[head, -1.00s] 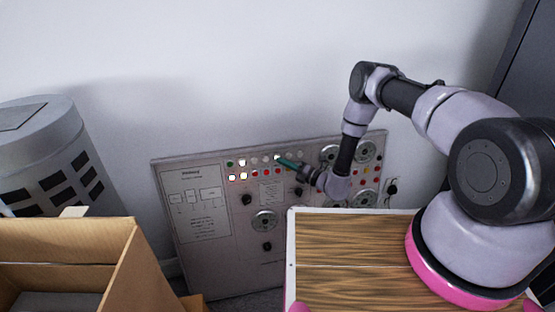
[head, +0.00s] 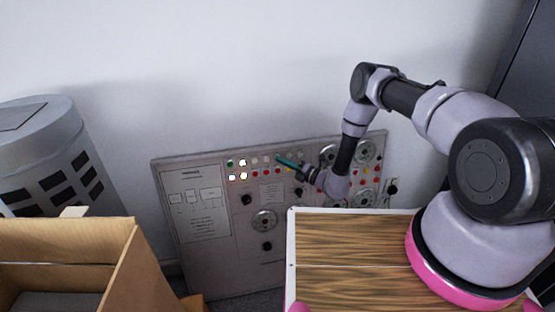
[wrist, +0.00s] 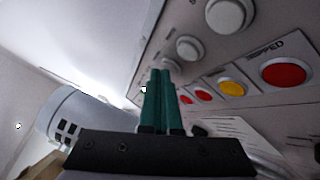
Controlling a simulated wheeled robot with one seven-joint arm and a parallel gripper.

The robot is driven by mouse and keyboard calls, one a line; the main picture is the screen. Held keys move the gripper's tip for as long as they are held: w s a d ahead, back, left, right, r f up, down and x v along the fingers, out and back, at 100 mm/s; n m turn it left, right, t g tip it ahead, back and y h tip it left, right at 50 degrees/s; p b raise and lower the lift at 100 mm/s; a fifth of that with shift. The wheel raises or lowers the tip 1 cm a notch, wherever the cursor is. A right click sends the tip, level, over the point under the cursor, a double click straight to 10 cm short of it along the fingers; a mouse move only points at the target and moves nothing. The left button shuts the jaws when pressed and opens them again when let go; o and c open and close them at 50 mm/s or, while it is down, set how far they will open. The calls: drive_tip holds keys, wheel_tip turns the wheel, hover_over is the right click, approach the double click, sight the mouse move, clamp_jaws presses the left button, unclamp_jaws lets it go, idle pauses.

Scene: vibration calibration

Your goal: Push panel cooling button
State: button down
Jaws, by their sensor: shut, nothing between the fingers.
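The grey control panel (head: 215,262) leans against the wall, with rows of round buttons and lamps in its upper part. My gripper (head: 279,157) is shut and empty, its green fingers close to the upper row of pale buttons. In the wrist view my gripper (wrist: 160,74) points along the panel face, with a white button (wrist: 188,48) just right of the fingertips and a larger white button (wrist: 229,14) nearer. Whether the tips touch a button cannot be told. A yellow button (wrist: 232,89) and a red button (wrist: 284,73) sit below. No cooling label is readable.
An open cardboard box (head: 120,262) stands at the lower left, with a grey slotted cylinder (head: 50,150) behind it. A wood-topped surface (head: 345,262) with a white edge lies in front of the panel. A dark cabinet (head: 530,70) stands at the right.

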idle(0.5)
drive_tip(key=shift+s+d+r, duration=0.15)
drive_tip(key=shift+s+d, duration=0.05)
drive_tip(key=shift+s, duration=0.5)
drive_tip(key=s, duration=0.1)
drive_tip(key=s+d, duration=0.1)
drive_tip(key=s, duration=0.1)
drive_tip(key=s+r, duration=0.1)
drive_tip(key=shift+s+d, duration=0.15)
drive_tip(key=shift+s, duration=0.2)
